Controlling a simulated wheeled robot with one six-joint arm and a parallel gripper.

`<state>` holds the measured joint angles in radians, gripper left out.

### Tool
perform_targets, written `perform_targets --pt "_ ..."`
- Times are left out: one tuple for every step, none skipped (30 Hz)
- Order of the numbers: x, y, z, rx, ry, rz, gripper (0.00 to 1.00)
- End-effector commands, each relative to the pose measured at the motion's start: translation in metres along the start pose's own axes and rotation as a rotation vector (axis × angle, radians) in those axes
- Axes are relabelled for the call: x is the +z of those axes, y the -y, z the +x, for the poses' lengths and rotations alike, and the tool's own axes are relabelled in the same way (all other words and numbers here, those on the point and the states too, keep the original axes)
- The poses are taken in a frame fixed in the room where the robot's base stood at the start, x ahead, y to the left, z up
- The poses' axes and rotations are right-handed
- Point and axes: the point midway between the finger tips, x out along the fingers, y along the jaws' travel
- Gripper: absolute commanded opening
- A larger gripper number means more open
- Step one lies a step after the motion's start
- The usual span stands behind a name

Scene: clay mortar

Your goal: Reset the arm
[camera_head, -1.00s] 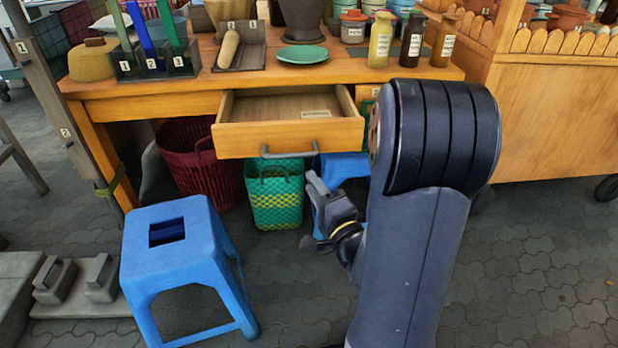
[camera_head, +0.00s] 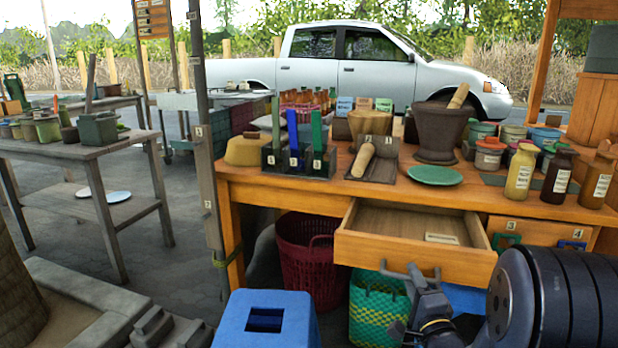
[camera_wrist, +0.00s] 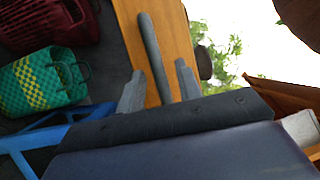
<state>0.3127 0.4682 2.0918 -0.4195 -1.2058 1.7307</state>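My gripper (camera_head: 408,276) is at the lower right of the head view, close by the grey handle (camera_head: 386,268) of the pulled-out wooden drawer (camera_head: 395,256). In the wrist view my gripper (camera_wrist: 158,88) shows two grey fingers spread apart, with nothing held between them. The drawer stands open, with a small pale label or block inside. My dark arm fills the lower right corner of the head view.
A green-yellow basket (camera_head: 375,312) and a dark red basket (camera_head: 308,262) stand under the wooden table (camera_head: 300,187). A blue stool (camera_head: 265,328) is in front. On the table are a mortar (camera_head: 438,130), a green plate (camera_head: 434,175) and bottles (camera_head: 520,170). Paved floor is free at left.

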Motion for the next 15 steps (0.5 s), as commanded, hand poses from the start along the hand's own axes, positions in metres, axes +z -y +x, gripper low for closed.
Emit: perform_targets --pt "0.0008 -0.0004 0.0055 -0.002 0.002 0.0 0.34" --pt "0.0009 -0.0003 0.008 -0.002 0.002 0.0 0.34" --pt "0.001 -0.0003 0.0105 0.0 0.002 0.0 0.34" --pt "0.0002 -0.0001 0.012 0.0 0.001 0.0 0.34" --pt "-0.0007 -0.0001 0.0131 0.0 0.001 0.0 0.34" --pt "-0.0013 -0.0001 0.0142 0.0 0.001 0.0 0.34" --pt "-0.0016 -0.0002 0.0148 -0.001 0.001 0.0 0.34" --pt "-0.0018 -0.0003 0.0151 -0.001 0.001 0.0 0.34" --pt "-0.0019 -0.0004 0.0152 -0.001 0.001 0.0 0.34" --pt "-0.0019 -0.0004 0.0152 -0.001 0.001 0.0 0.34" --pt "-0.0019 -0.0005 0.0152 -0.001 0.001 0.0 0.34" --pt "-0.0019 -0.0005 0.0151 -0.001 0.001 0.0 0.34" --pt "-0.0019 -0.0005 0.0151 -0.001 0.001 0.0 0.34" --pt "-0.0019 -0.0005 0.015 -0.001 0.001 0.0 0.34" --pt "-0.0019 -0.0006 0.015 -0.001 0.001 0.0 0.34"
